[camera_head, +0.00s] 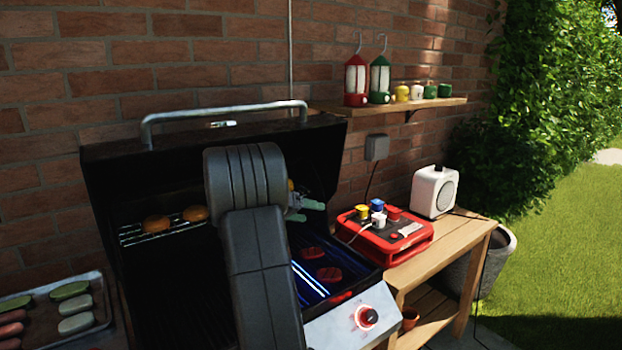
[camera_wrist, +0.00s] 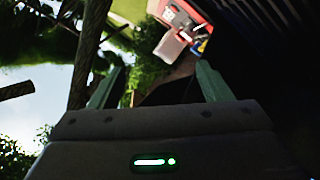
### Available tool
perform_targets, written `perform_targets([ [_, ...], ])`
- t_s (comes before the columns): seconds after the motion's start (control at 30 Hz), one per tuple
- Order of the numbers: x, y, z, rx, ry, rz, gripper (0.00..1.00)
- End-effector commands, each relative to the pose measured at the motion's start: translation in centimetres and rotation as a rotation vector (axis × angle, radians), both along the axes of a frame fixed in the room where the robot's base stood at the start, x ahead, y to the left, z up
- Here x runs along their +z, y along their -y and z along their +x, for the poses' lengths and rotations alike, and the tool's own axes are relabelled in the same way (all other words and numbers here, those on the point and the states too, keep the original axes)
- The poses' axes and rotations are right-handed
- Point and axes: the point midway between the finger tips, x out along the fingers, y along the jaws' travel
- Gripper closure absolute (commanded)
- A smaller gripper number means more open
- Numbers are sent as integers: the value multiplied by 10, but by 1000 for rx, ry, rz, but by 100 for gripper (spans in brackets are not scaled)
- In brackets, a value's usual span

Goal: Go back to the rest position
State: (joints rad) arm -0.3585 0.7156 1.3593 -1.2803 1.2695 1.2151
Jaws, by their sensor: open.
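My gripper (camera_head: 308,205) is over the right part of the open black grill (camera_head: 180,290), partly hidden behind my arm. In the wrist view its two green fingers (camera_wrist: 158,88) stand wide apart with nothing between them. Two dark red patties (camera_head: 320,265) lie on the grill's grate, below and to the right of my gripper. Two browned buns (camera_head: 176,220) sit on the raised wire rack at the left.
A red box (camera_head: 420,240) with coloured plugs and a white speaker (camera_head: 434,190) stand on the wooden side table (camera_head: 455,255). Lanterns (camera_head: 356,80) and cups are on a wall shelf (camera_head: 440,102). A food tray (camera_head: 95,283) is at the lower left. The grill lid (camera_head: 110,155) stands open.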

Motion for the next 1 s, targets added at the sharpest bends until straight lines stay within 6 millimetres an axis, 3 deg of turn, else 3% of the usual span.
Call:
perform_targets([
  [0.13, 10, 0, 0, 51, -109, -59, 28],
  [0.5, 8, 0, 0, 175, -373, -202, 28],
  [1.0, 6, 0, 0, 206, -438, -237, 28],
])
